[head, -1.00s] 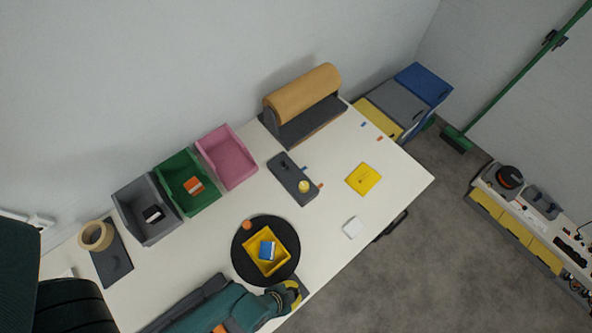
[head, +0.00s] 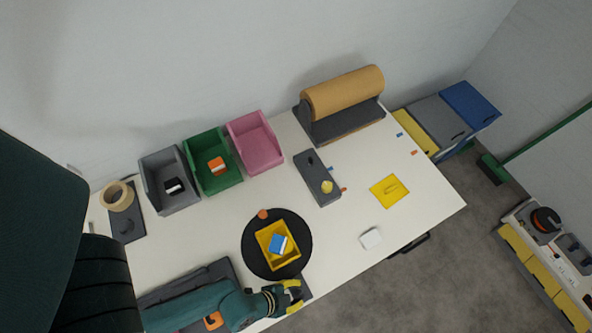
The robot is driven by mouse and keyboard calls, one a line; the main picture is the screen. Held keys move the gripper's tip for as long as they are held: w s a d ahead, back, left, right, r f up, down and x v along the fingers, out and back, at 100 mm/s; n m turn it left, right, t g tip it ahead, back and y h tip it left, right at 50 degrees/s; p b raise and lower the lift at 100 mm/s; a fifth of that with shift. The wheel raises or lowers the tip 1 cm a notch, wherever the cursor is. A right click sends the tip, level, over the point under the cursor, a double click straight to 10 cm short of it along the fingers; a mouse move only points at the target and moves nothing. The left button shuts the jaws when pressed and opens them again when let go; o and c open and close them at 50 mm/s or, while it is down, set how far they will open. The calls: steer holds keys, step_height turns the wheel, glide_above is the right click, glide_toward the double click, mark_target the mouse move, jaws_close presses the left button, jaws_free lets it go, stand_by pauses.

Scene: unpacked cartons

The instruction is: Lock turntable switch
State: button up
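The turntable is a black round disc (head: 252,254) near the front edge of the white table. A yellow tray (head: 292,261) with a blue and white item (head: 280,243) in it sits on the disc. My gripper (head: 295,294), with yellow fingertips, is just below and right of the disc, at the table's front edge. Its two fingertips show apart, with a dark gap between them. A small dark grey plate (head: 307,291) shows partly beside the fingertips; my gripper covers the rest. I cannot make out a switch there, nor whether the fingers touch anything.
An orange piece (head: 263,214) is at the disc's far rim. A dark grey panel (head: 312,173) with a yellow knob (head: 327,187) lies farther back. Grey (head: 150,170), green (head: 190,160) and pink (head: 236,130) bins line the wall. A white block (head: 370,238) stands to the right.

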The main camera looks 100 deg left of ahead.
steer(key=shift+o, duration=0.5)
steer(key=v, duration=0.6)
steer(key=shift+s+d, duration=0.1)
steer(key=shift+s+d+r, duration=0.15)
steer(key=shift+s+r, duration=0.15)
steer(key=shift+r, duration=0.35)
